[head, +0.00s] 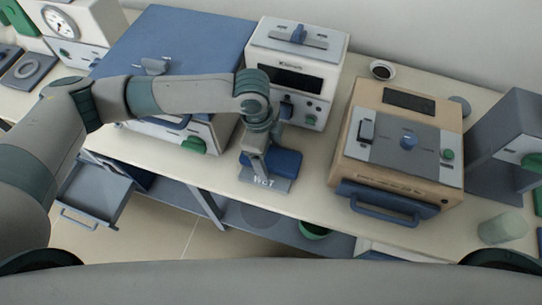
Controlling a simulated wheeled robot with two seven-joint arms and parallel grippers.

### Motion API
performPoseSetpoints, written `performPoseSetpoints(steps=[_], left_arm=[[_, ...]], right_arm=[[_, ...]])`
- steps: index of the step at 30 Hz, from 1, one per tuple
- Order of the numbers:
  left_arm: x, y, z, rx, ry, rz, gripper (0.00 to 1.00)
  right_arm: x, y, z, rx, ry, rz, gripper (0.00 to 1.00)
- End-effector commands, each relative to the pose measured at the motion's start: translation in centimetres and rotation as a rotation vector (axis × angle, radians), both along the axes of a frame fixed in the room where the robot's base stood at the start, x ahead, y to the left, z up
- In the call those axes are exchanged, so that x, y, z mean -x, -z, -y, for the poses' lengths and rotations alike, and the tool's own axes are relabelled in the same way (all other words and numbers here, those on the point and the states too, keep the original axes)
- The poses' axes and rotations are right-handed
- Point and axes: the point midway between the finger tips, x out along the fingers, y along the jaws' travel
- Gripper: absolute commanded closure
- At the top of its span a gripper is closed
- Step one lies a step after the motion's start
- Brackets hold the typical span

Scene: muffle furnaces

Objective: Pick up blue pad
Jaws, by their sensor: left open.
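The blue pad (287,161) sits near the front edge of the bench, on or against a grey base (268,182) with white lettering. My left gripper (256,165) points down from the end of its arm, right at the pad's left side. It is open. The arm and gripper hide part of the pad and base, so I cannot tell whether the fingers touch the pad. My right gripper is not in view.
A white device (295,70) stands behind the pad. A tan furnace (400,145) with a blue handle is to the right, and a blue-topped furnace (180,45) to the left. A drawer (95,190) hangs open below the bench at left.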

Motion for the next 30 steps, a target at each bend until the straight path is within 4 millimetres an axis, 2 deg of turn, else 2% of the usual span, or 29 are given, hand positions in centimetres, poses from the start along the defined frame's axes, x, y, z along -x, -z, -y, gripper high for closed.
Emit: performPoseSetpoints(steps=[9,11,15,25,30], left_arm=[[-0.02,-0.04,-0.01,0.0,0.0,0.0,0.23],[-0.02,-0.04,-0.01,0.0,0.0,0.0,0.35],[-0.03,-0.05,-0.02,0.0,0.0,0.0,0.67],[-0.05,-0.15,-0.01,0.0,-0.001,0.0,0.67],[-0.15,-0.99,0.01,0.001,-0.001,0.003,0.67]], right_arm=[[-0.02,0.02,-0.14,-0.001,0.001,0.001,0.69],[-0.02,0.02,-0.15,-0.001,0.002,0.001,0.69],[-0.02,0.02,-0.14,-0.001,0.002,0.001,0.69],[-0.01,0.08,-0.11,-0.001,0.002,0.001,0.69],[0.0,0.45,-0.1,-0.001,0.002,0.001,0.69]])
